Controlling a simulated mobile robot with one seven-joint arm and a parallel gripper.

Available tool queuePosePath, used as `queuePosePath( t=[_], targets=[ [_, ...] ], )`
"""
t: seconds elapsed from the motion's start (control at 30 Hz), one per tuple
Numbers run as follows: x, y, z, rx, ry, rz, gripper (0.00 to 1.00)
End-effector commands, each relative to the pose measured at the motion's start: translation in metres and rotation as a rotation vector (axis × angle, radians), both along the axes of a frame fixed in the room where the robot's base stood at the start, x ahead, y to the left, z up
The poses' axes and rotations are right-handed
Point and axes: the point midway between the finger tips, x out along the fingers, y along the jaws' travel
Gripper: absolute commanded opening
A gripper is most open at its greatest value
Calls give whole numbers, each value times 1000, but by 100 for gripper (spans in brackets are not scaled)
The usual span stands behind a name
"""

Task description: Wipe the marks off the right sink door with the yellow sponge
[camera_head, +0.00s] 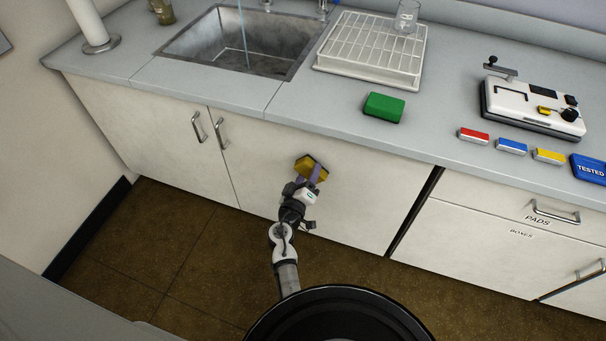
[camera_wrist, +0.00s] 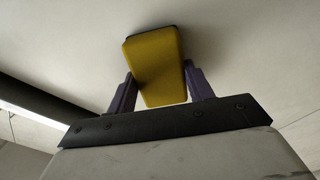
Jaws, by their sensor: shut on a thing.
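The yellow sponge (camera_head: 311,167) is held by my gripper (camera_head: 316,174) in front of the right sink door (camera_head: 350,192). In the wrist view the sponge (camera_wrist: 156,66) sits between the two purple fingers (camera_wrist: 158,88), and its dark far side is at or very near the pale door surface (camera_wrist: 240,40). I cannot tell for certain whether it touches. The gripper is shut on the sponge. I see no clear marks on the door in either view; the sponge and my arm hide part of it.
The left sink door (camera_head: 150,135) has its handle beside the right door's handle (camera_head: 221,133). A green sponge (camera_head: 384,107) lies on the counter (camera_head: 330,110) above. A dark gap (camera_head: 415,212) separates the right door from the drawers (camera_head: 490,230).

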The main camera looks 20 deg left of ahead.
Motion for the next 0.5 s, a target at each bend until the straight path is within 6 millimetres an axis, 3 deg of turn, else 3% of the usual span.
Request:
queuePosePath(
  t=[0.27, 0.5],
  targets=[
    [4, 7, -1, 2, -1, 2, 33],
    [7, 32, 0, 3, -6, 11, 31]
  ],
)
